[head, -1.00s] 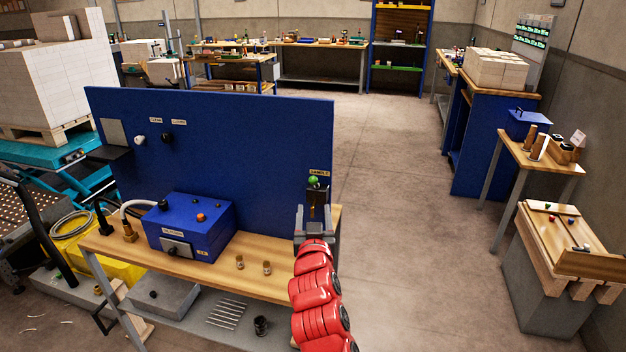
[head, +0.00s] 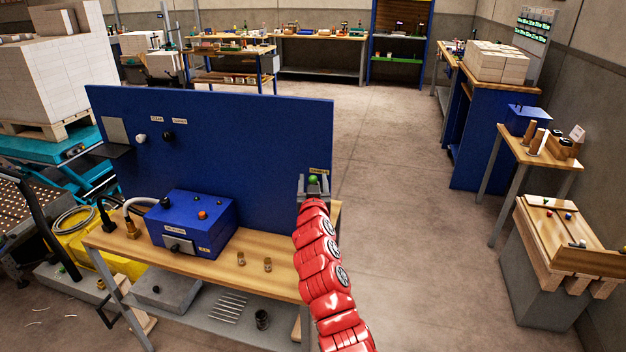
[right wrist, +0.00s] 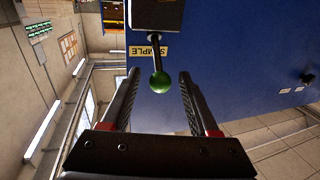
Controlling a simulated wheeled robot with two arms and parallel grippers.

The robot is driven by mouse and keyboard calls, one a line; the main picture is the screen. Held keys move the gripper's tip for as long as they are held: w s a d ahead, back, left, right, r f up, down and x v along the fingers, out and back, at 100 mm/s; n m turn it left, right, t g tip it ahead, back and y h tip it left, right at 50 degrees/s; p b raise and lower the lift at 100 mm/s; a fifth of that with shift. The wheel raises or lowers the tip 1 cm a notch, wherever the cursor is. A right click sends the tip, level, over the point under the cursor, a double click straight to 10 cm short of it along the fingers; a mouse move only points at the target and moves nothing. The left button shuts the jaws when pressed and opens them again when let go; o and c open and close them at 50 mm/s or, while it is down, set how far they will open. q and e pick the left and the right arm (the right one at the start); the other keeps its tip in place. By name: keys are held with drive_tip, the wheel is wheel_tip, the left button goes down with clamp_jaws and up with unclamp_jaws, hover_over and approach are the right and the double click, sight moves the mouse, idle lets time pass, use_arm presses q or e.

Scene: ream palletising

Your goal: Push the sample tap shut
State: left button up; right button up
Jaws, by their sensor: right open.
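The sample tap shows as a green ball knob (head: 313,179) at the right end of the blue panel (head: 230,135), just below the sample label (head: 319,170). In the right wrist view the green knob (right wrist: 160,82) sits on a thin dark stem under a dark block (right wrist: 157,14), beside the label (right wrist: 148,52). My right gripper (head: 313,183) is open at the knob. In the wrist view its two fingers (right wrist: 158,85) stand on either side of the knob, with a gap on both sides. The tap body is hidden behind my gripper in the head view. My left gripper is out of view.
The wooden bench (head: 285,283) below the panel carries a blue box (head: 190,222) and two small brass fittings (head: 254,262). A side table (head: 545,155) and a grey block with a wooden top (head: 565,230) stand at the right. The floor between is clear.

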drive_tip(key=shift+w, duration=0.3)
clamp_jaws()
idle(0.3)
idle(1.1)
